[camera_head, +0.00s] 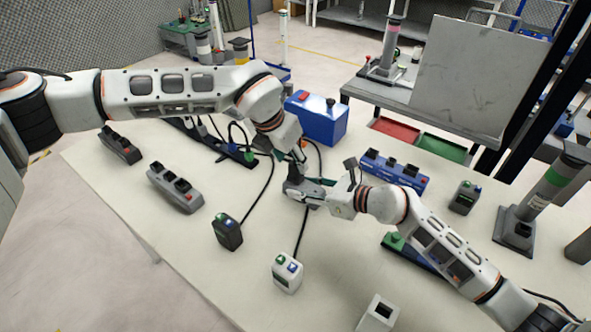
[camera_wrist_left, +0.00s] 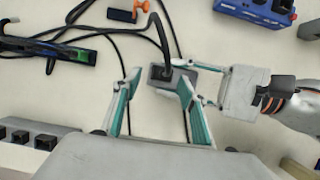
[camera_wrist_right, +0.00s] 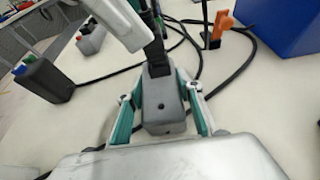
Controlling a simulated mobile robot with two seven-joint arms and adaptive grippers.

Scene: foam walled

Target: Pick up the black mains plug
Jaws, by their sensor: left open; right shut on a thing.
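The black mains plug (camera_wrist_left: 165,72) sits in a small grey socket block (camera_wrist_left: 180,80), with its black cable rising from it. In the right wrist view the plug (camera_wrist_right: 158,68) stands at the far end of the grey block (camera_wrist_right: 160,112). My right gripper (camera_wrist_right: 160,95) is shut on the grey block, one finger on each side. My left gripper (camera_wrist_left: 158,98) is open and empty, its fingers apart on either side of the plug and block; I cannot tell whether they touch.
Black cables loop across the white table around the grippers. A blue box (camera_head: 318,118) and a blue power strip (camera_head: 395,172) stand behind. A grey power strip (camera_head: 175,187), a black button box (camera_head: 228,232) and a white button box (camera_head: 287,272) stand in front and left.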

